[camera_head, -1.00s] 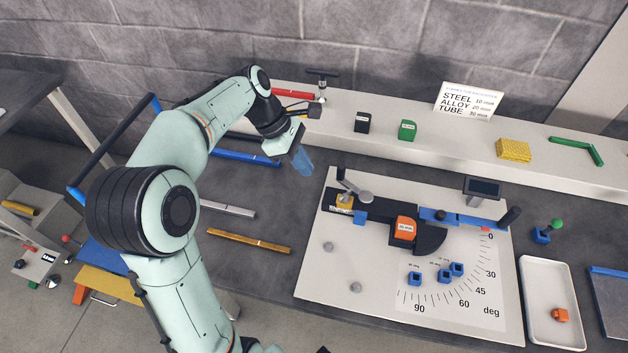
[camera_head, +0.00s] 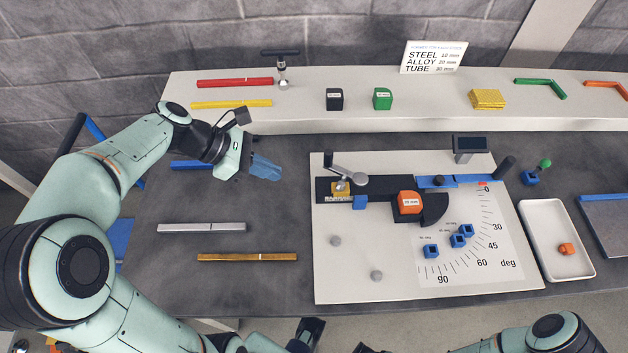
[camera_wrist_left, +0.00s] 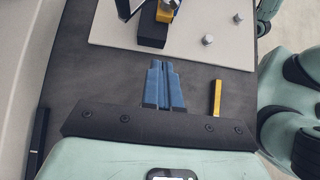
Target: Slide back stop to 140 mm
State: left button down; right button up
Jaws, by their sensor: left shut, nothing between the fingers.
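The bending fixture is a white board (camera_head: 330,270) with a black rail (camera_head: 385,184) along its upper left part. A yellow block (camera_head: 340,187) with a grey lever sits at the rail's left end over a small scale; it looks like the back stop. It also shows at the top of the left wrist view (camera_wrist_left: 165,12). The millimetre figures are too small to read. My left gripper (camera_head: 265,168) has blue fingers and is left of the board, apart from the yellow block. In the left wrist view its fingers (camera_wrist_left: 163,84) are together and empty.
Silver (camera_head: 200,227) and brass (camera_head: 247,257) strips lie left of the board. A blue strip (camera_head: 190,165) is partly behind my left arm. A shelf (camera_head: 420,115) runs behind, with blocks and a sign. A white tray (camera_head: 535,213) is at right.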

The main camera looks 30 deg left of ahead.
pick_arm(q)
jog(key=b, duration=0.2)
send_over(302, 202)
notch_tip(302, 202, down, 6)
jog(key=shift+f, duration=0.15)
jog(key=shift+w+d+r+p, duration=0.15)
jog(key=shift+w+d, duration=0.2)
jog(key=shift+d, duration=0.2)
jog(key=shift+w+d+r+p, duration=0.15)
jog(key=shift+w+d, duration=0.15)
jog(key=shift+d, duration=0.25)
jog(key=shift+w+d, duration=0.35)
jog(key=shift+d, duration=0.15)
